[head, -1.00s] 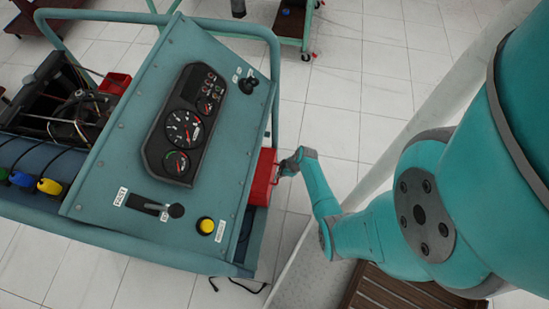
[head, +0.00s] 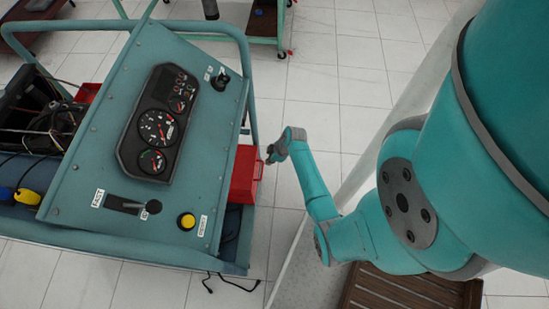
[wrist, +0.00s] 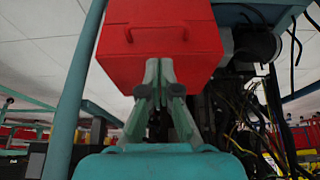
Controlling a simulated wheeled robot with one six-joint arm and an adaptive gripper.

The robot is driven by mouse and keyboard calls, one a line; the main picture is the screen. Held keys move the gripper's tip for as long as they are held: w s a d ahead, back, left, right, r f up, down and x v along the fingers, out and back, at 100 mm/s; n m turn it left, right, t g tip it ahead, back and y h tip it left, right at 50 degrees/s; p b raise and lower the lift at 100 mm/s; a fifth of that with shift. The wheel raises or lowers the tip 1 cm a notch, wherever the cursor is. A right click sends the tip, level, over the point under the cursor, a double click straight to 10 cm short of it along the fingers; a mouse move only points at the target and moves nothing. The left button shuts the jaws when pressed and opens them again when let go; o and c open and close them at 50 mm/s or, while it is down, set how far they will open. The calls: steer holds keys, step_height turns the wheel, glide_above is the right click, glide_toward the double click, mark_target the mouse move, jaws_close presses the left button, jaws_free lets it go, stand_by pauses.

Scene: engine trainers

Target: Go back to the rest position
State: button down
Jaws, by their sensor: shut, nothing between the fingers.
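My gripper (head: 271,155) is at the end of my teal arm, just right of the red box (head: 245,176) on the trainer's side. In the head view a small gap shows between the fingertips and the box. In the wrist view my gripper (wrist: 159,66) is shut and empty, its fingertips together in front of the lower part of the red box (wrist: 160,55). The box has a handle on its front face. The head view shows the fingers small and partly turned away.
The teal trainer panel (head: 105,160) with gauges, a lever, a key switch and a yellow button stands on the left. Its tubular frame (head: 252,75) rises beside the box. A wooden slatted pallet (head: 410,293) lies below my arm. Tiled floor is open behind.

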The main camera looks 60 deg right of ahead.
steer(key=v, duration=0.3)
steer(key=shift+s+r, duration=0.1)
steer(key=shift+s, duration=0.2)
steer(key=s+a+m+h, duration=0.1)
steer(key=s+a+h, duration=0.1)
steer(key=a, duration=0.8)
steer(key=s+a+r+m+t+h, duration=0.25)
steer(key=s+a+r, duration=0.4)
steer(key=a, duration=0.35)
steer(key=s+a+r+t+y, duration=0.1)
steer(key=s+a+r+t, duration=0.1)
steer(key=r, duration=0.8)
steer(key=s+a+r+t+y, duration=0.1)
steer(key=s+a+r+t, duration=0.2)
steer(key=r, duration=0.7)
steer(key=s+a+r+t+y, duration=0.1)
steer(key=s+a+r, duration=0.3)
steer(key=r, duration=0.6)
steer(key=shift+s+r+t, duration=0.4)
steer(key=shift+s+t, duration=0.15)
steer(key=shift+t, duration=0.3)
